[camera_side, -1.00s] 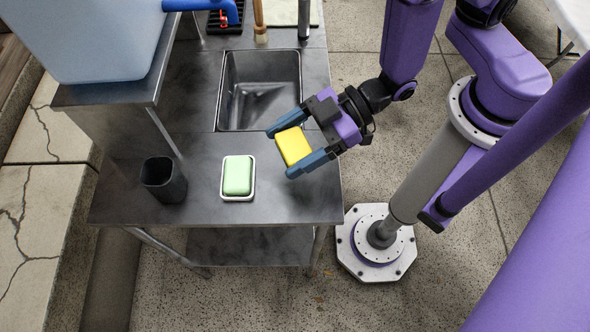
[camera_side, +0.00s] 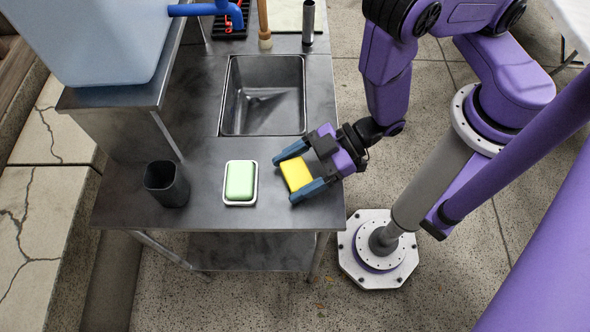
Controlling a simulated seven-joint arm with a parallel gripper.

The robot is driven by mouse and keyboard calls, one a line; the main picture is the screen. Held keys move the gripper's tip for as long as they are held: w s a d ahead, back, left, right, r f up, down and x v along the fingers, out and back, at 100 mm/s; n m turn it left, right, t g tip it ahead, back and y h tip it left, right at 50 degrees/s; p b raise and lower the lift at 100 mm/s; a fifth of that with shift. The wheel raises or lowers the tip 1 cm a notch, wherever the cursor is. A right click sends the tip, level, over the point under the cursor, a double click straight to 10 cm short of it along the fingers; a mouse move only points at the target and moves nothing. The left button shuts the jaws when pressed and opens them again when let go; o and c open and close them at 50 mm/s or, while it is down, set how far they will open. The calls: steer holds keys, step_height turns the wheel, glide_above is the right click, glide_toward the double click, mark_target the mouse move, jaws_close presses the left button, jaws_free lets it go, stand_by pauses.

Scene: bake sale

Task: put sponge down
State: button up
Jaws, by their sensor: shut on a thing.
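The yellow sponge (camera_side: 296,175) is between the two blue-grey fingers of my gripper (camera_side: 291,174), at the right side of the metal counter (camera_side: 225,215). My gripper is shut on the sponge. The sponge is low, at or just above the counter top near its right edge. I cannot tell whether it touches the surface. The finger sides hide part of the sponge.
A green soap bar in a white dish (camera_side: 240,201) lies left of my gripper. A dark cup (camera_side: 166,184) stands further left. The sink basin (camera_side: 264,95) is open behind. A pale blue water container (camera_side: 90,40) stands at the back left. The front counter strip is clear.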

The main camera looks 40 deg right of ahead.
steer(key=shift+f, duration=0.1)
steer(key=o, duration=1)
steer(key=shift+f, duration=0.1)
steer(key=shift+c, duration=0.2)
steer(key=shift+r, duration=0.25)
steer(key=shift+v, duration=3.75)
